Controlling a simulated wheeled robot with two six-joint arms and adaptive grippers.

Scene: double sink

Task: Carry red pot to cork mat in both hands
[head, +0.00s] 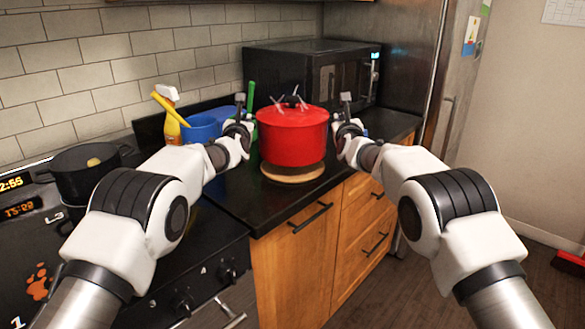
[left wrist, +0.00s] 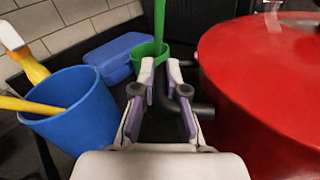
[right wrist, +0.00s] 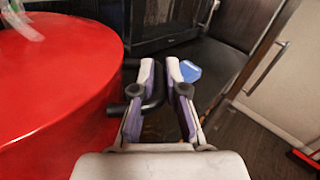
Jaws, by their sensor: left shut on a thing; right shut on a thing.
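The red pot (head: 292,138) is upright between my two grippers in the head view, with its lid on. The round cork mat (head: 293,174) shows directly below it on the black counter; the pot hides most of the mat. I cannot tell whether the pot's base touches the mat. My left gripper (head: 241,125) is shut on the pot's left black handle, seen in the left wrist view (left wrist: 200,109). My right gripper (head: 346,125) is shut on the right black handle, seen in the right wrist view (right wrist: 133,92).
A microwave (head: 310,68) is behind the pot. A black pot (head: 87,170) sits on the stove at left. The counter's front edge is near the mat.

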